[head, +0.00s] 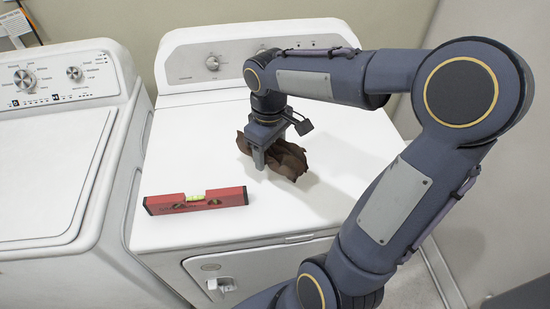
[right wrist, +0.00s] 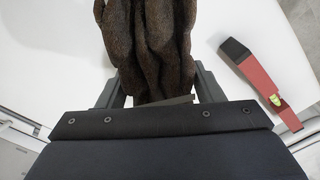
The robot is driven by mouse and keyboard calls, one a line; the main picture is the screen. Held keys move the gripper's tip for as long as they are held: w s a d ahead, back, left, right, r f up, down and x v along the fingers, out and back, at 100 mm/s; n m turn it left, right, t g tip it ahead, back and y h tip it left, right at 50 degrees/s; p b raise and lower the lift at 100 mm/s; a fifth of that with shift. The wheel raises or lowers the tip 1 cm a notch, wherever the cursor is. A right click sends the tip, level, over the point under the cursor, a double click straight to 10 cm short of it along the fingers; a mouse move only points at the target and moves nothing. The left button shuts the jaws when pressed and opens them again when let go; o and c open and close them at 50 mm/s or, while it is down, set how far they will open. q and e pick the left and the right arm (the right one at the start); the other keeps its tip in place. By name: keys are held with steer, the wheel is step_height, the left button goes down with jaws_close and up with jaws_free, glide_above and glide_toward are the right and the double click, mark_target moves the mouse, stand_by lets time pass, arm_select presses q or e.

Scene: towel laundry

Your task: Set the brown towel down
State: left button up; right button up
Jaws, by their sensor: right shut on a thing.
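The brown towel (head: 289,160) is a crumpled bundle on or just above the white top of the right-hand machine in the head view. I cannot tell whether its whole underside touches the top. My right gripper (head: 258,160) comes down from above and is shut on the towel. In the right wrist view the towel (right wrist: 150,45) runs between the two fingers (right wrist: 160,90) and extends away from them. The fingers hide part of the towel. My left gripper is not in view.
A red spirit level (head: 196,201) lies on the front of the dryer top (head: 330,205); it also shows in the right wrist view (right wrist: 262,80). A washer (head: 50,170) stands to the left. The dryer's control panel (head: 205,62) rises behind.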

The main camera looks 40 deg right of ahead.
steer(key=shift+w+d+f, duration=0.1)
steer(key=shift+d+f, duration=0.4)
steer(key=shift+f, duration=0.1)
steer(key=shift+w+d+f, duration=0.1)
steer(key=shift+d+f, duration=0.05)
steer(key=shift+f, duration=0.8)
steer(key=shift+d+f, duration=0.15)
steer(key=shift+f, duration=0.8)
steer(key=shift+f, duration=0.15)
steer(key=o, duration=1.2)
steer(key=shift+c, duration=0.2)
